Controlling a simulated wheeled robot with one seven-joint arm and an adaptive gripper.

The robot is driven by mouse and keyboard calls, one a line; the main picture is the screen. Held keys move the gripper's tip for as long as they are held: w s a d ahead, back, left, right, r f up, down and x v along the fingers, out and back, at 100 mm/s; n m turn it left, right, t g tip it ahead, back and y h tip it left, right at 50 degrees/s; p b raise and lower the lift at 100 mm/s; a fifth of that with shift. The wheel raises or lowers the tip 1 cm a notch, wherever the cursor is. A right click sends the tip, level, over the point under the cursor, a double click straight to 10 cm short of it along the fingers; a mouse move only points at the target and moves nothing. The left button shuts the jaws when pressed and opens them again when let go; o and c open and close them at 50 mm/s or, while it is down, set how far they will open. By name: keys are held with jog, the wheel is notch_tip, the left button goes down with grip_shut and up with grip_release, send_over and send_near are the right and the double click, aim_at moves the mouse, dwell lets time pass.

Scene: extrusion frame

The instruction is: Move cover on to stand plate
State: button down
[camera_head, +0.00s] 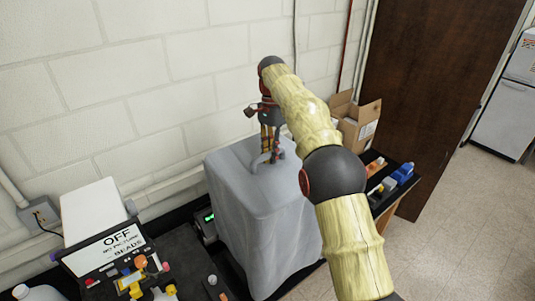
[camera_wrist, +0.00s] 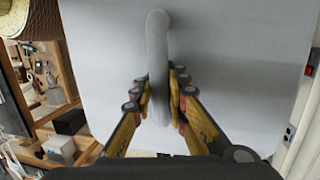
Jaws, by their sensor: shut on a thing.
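The cover (camera_head: 250,220) is a large grey box-like hood with a loop handle on its top. It stands upright between the dark bench on the left and the shelf on the right. My gripper (camera_head: 270,152) is above its top and shut on the handle. In the wrist view the grey handle (camera_wrist: 157,60) runs between the two fingers of my gripper (camera_wrist: 160,97), which press on it from both sides. The cover's pale top (camera_wrist: 240,60) fills most of that view. I cannot make out the stand plate, nor what is under the cover.
A white box (camera_head: 92,215) and an "OFF no picture beads" sign (camera_head: 105,248) stand at the left. Small coloured parts lie before them. A cardboard box (camera_head: 357,125) and blue items (camera_head: 402,174) are at the right. A white block wall (camera_head: 150,80) is close behind. Floor (camera_head: 460,220) is clear at right.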

jog(key=shift+d, duration=0.15)
jog(key=c, duration=1.7)
grip_release()
jog(key=shift+o, duration=0.2)
